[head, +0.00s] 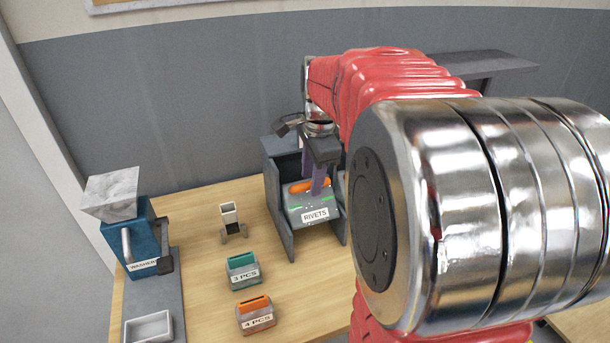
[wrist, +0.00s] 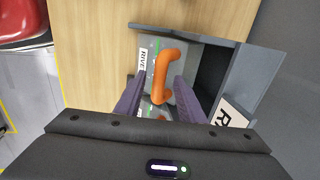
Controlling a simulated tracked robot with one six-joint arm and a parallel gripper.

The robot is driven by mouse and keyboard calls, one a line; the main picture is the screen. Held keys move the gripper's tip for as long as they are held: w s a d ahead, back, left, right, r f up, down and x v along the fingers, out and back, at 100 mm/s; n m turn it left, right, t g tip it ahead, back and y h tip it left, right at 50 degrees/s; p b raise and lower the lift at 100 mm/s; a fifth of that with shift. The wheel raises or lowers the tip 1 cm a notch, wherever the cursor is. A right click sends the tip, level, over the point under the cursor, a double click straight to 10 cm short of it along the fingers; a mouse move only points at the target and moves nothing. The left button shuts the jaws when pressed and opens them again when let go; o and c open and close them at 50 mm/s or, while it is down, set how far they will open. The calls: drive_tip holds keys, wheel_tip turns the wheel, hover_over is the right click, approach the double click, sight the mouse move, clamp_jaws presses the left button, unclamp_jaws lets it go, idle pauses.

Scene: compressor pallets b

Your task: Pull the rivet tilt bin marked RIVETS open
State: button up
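The rivet tilt bin (head: 327,203) is a light grey box with a RIVETS label and green marks. It sits between the walls of a dark grey housing (head: 277,178); I cannot tell how far it is tilted. Its orange bar handle (head: 297,187) also shows in the wrist view (wrist: 162,68). My gripper (head: 319,184) reaches down over the bin. In the wrist view its two purple fingers (wrist: 160,88) stand apart on either side of the handle, with a gap at the left finger. In the head view a finger hides part of the handle.
A blue washer dispenser (head: 145,240) with a grey hopper stands at the left, beside a white tray (head: 148,327). A green-topped 3 PCS block (head: 243,272), an orange-topped 4 PCS block (head: 256,316) and a small stand (head: 231,220) are on the wooden table (head: 200,290).

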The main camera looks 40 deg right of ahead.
drive_tip(key=shift+f, duration=0.3)
drive_tip(key=shift+c, duration=0.5)
clamp_jaws()
